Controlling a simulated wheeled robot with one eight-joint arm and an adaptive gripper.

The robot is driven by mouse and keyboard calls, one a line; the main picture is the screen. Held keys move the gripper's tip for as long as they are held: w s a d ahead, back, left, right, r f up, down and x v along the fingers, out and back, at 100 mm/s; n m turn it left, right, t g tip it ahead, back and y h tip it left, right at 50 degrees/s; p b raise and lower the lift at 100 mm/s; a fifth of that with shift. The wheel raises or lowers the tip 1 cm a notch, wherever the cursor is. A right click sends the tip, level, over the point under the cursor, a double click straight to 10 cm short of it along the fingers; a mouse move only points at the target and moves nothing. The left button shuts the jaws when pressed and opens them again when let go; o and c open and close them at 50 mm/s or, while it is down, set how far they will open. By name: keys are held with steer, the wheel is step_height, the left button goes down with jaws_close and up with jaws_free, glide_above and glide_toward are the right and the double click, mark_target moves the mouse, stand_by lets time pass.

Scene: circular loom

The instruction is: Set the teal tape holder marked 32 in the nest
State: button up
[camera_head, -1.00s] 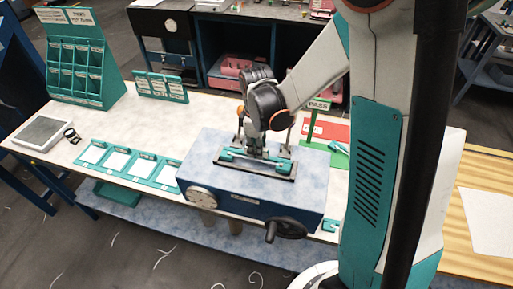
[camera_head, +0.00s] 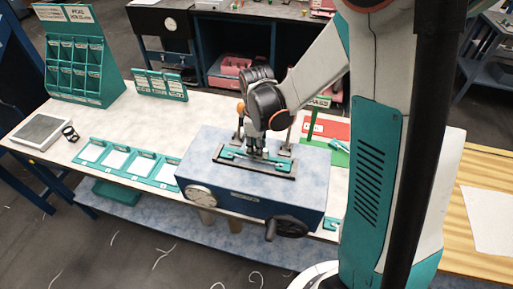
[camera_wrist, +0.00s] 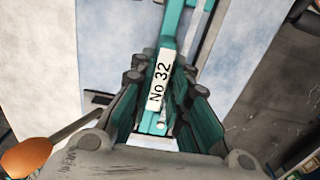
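The teal tape holder (camera_head: 229,154) lies along the dark-rimmed nest (camera_head: 289,176) on top of the blue machine. In the wrist view its white label on the teal holder (camera_wrist: 158,125) reads "No 32". My gripper (camera_head: 257,153) points down over the middle of the holder, with one finger on each side of it. In the wrist view the gripper (camera_wrist: 165,62) straddles the label; whether both pads press on the holder cannot be made out. The fingers hide the holder's middle in the head view, so I cannot tell whether it is fully seated.
The blue machine (camera_head: 240,190) has a dial and a black handwheel (camera_head: 287,227) in front. Teal label trays (camera_head: 117,162) lie to its left, with a teal rack (camera_head: 82,65) behind. A green PASS sign (camera_head: 319,101) and a red panel (camera_head: 325,126) stand behind right.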

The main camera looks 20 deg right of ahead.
steer(key=shift+o, duration=1.2)
steer(key=shift+r, duration=0.1)
step_height(320, 180, up, 12)
steer(key=s+f+m+t+b, duration=0.2)
steer(key=s+f+m+b, duration=0.1)
steer(key=s+b, duration=0.1)
steer(key=s+f+m+t+b, duration=0.2)
steer(key=s+f+m+b, duration=0.1)
steer(key=s+b, duration=0.2)
steer(key=s+f+m+t+b, duration=0.2)
steer(key=s+f+m+b, duration=0.1)
steer(key=b, duration=0.4)
steer(key=shift+s+m+t, duration=0.3)
steer(key=shift+s+m, duration=0.2)
steer(key=shift+s, duration=0.6)
steer(key=shift+s+f+m+b, duration=0.3)
steer(key=shift+f+b, duration=0.05)
steer(key=shift+f, duration=0.05)
